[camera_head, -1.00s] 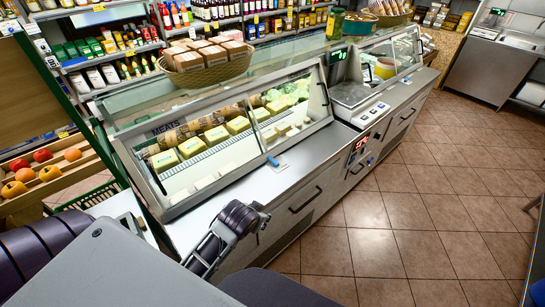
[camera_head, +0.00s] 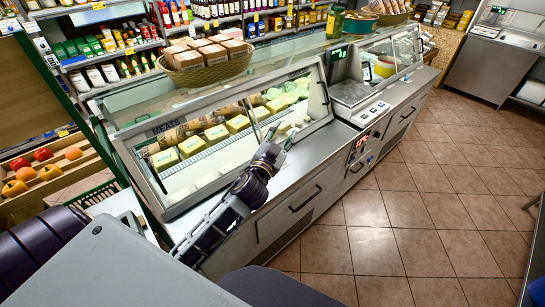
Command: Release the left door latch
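The left door of the meat case is a slanted glass pane (camera_head: 205,148) under the MEATS sign, in the middle of the head view. My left gripper (camera_head: 282,134) is above the steel counter at the pane's lower right edge. Its two fingertips stand apart with a gap between them, and I see nothing held. The small blue latch at the glass's lower edge is hidden behind my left gripper. I cannot tell whether the fingers touch it. My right gripper is not in view.
A wicker basket of packages (camera_head: 207,62) stands on top of the case. The steel counter (camera_head: 318,140) is clear to the gripper's right, up to a scale (camera_head: 352,92). Open tiled floor (camera_head: 430,210) lies at the right.

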